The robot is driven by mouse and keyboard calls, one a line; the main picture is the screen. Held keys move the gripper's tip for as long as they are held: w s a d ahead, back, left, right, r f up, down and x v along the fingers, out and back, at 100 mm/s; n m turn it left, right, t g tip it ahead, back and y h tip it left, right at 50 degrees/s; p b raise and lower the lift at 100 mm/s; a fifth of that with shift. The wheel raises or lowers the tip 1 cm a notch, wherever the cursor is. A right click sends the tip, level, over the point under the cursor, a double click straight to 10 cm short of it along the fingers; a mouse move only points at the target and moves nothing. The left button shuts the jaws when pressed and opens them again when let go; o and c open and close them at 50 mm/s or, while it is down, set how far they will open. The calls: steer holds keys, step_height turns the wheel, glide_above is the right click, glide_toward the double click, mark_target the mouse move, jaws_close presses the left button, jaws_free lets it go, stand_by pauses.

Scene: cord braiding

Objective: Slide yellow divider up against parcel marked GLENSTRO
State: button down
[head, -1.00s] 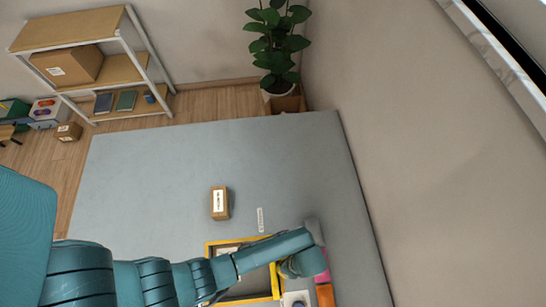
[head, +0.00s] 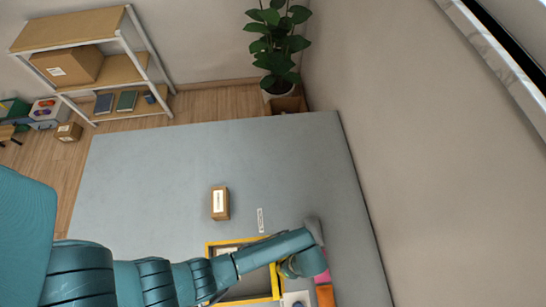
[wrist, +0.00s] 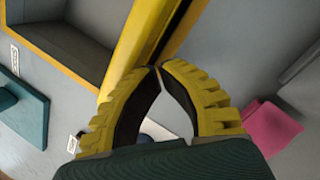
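A brown parcel (head: 219,203) with a white label lies on the grey surface in the head view; its lettering is too small to read. A yellow-edged tray (head: 208,252) is below it, partly hidden by my arm. In the wrist view a thick yellow bar (wrist: 138,42) runs beside the tray's grey interior; I cannot tell whether it is the divider or the tray's wall. My gripper (wrist: 159,67) has its yellow fingertips together close to this bar, with nothing visible between them. In the head view my arm hides the fingertips.
A pink block (wrist: 270,128) is right of my gripper; an orange block (head: 325,296) also lies right of the tray. A white label strip (head: 260,220) lies beside the parcel. The grey surface (head: 150,170) is clear beyond. A wall stands at the right.

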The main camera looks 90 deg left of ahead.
steer(key=shift+s+d+r+p, duration=0.1)
steer(key=shift+s+p, duration=0.25)
steer(key=s+d+p, duration=0.2)
steer(key=s+p, duration=0.4)
steer(key=s, duration=0.5)
steer(key=shift+d+p, duration=0.2)
steer(key=shift+p, duration=0.1)
stand_by(1.1)
steer(key=shift+s, duration=0.1)
step_height(320, 180, up, 8)
steer(key=p, duration=0.8)
steer(key=shift+p, duration=0.3)
steer(key=shift+a, duration=0.1)
